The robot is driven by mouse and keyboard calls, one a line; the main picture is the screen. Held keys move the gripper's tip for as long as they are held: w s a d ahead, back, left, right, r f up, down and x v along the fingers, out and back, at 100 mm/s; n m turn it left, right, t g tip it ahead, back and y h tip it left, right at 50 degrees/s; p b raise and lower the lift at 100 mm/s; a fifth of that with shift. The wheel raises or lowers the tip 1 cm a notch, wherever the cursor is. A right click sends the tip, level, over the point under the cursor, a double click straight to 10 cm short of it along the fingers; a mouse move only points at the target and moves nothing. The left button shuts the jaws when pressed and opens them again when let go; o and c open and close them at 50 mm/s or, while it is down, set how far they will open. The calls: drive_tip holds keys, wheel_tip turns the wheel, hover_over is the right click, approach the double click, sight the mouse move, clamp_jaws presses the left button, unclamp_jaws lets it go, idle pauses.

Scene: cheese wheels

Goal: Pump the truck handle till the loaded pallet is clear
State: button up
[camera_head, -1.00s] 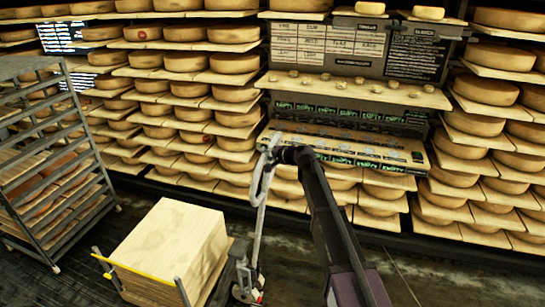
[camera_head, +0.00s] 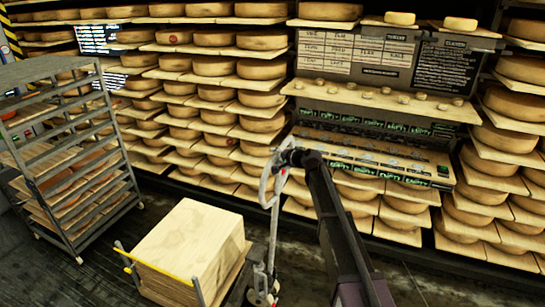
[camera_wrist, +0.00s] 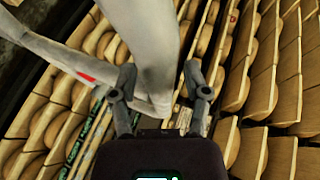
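The pallet truck's pale grey handle (camera_head: 267,185) stands near upright at the picture's middle, with a looped grip at its top. The pallet load (camera_head: 195,245), a stack of pale boards, sits low left of it, beside a yellow bar (camera_head: 170,267). The pallet under it is mostly hidden. My gripper (camera_head: 283,160) is at the handle's top loop. In the wrist view, the handle (camera_wrist: 155,45) runs between the two spread fingers of my gripper (camera_wrist: 159,68). A gap shows on the right finger's side; contact on the left is unclear.
A grey metal rack (camera_head: 70,160) with boards stands at the left. Shelves of cheese wheels (camera_head: 210,68) line the back wall. A sloped panel (camera_head: 370,155) with green labels stands behind the handle. Dark floor (camera_head: 150,215) is open between rack and load.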

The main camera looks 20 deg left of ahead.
idle(0.3)
drive_tip(key=shift+d, duration=0.1)
drive_tip(key=shift+s+d+r+p, duration=0.3)
drive_tip(key=shift+s+d+p, duration=0.1)
drive_tip(key=shift+d, duration=0.05)
drive_tip(key=shift+s+d+r+h+p, duration=0.15)
drive_tip(key=shift+s+d+r+p, duration=0.1)
drive_tip(key=shift+s+d+p, duration=0.3)
drive_tip(key=shift+s+d+r+h+p, duration=0.2)
drive_tip(key=shift+d+r+p, duration=0.1)
drive_tip(key=shift+d, duration=0.4)
drive_tip(key=s+d+f+n+g+h+b, duration=0.1)
drive_tip(key=s+d+f, duration=0.4)
drive_tip(key=s+d, duration=0.6)
drive_tip(key=s+d+f+n+g+h+b, duration=0.2)
drive_tip(key=s+d+f+h, duration=0.4)
drive_tip(key=s+d, duration=0.5)
drive_tip(key=s+d+f+n+g+h+b, duration=0.1)
drive_tip(key=s+d+f+g+h+b, duration=0.2)
drive_tip(key=s+d, duration=0.9)
drive_tip(key=d+f+g+h, duration=0.1)
drive_tip(key=d+f, duration=0.2)
drive_tip(key=d, duration=0.1)
drive_tip(key=shift+d, duration=0.25)
drive_tip(key=shift+a+f, duration=0.1)
drive_tip(key=shift+a, duration=0.05)
